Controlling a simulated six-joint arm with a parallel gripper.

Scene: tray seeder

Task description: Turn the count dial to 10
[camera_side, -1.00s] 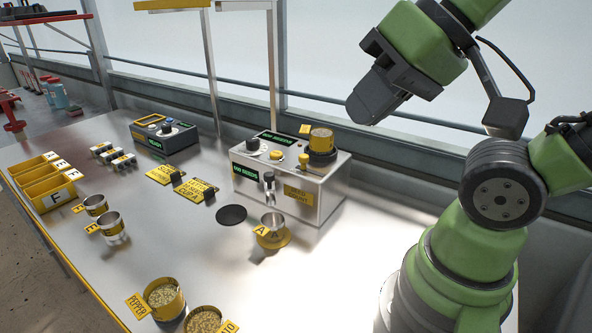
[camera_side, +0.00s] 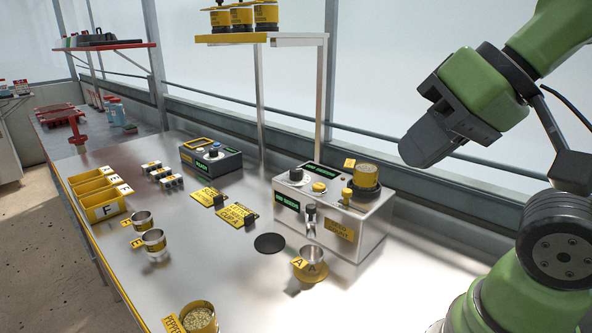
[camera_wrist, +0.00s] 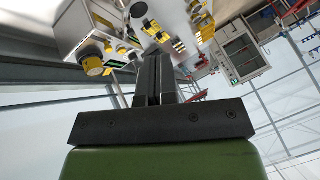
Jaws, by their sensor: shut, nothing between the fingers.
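The seed counter (camera_side: 372,222) is a silvery box labelled seed count, with green displays. A small black knob with a pale ring, apparently the count dial (camera_side: 296,175), sits on its top left. Its setting is too small to read. Beside it are a yellow button (camera_side: 319,187) and a yellow seed hopper (camera_side: 367,175). My gripper (camera_side: 412,156) is shut and empty, up and to the right of the counter in the side view, apart from it. In the wrist view my gripper's fingers (camera_wrist: 155,62) lie together, with the counter (camera_wrist: 72,28) at upper left.
A metal cup marked A (camera_side: 311,258) stands before the counter, near a black disc (camera_side: 269,243). A dark device (camera_side: 228,163) with its own knob, yellow bins (camera_side: 103,208) and cups stand left. A shelf post (camera_side: 325,100) rises behind the counter.

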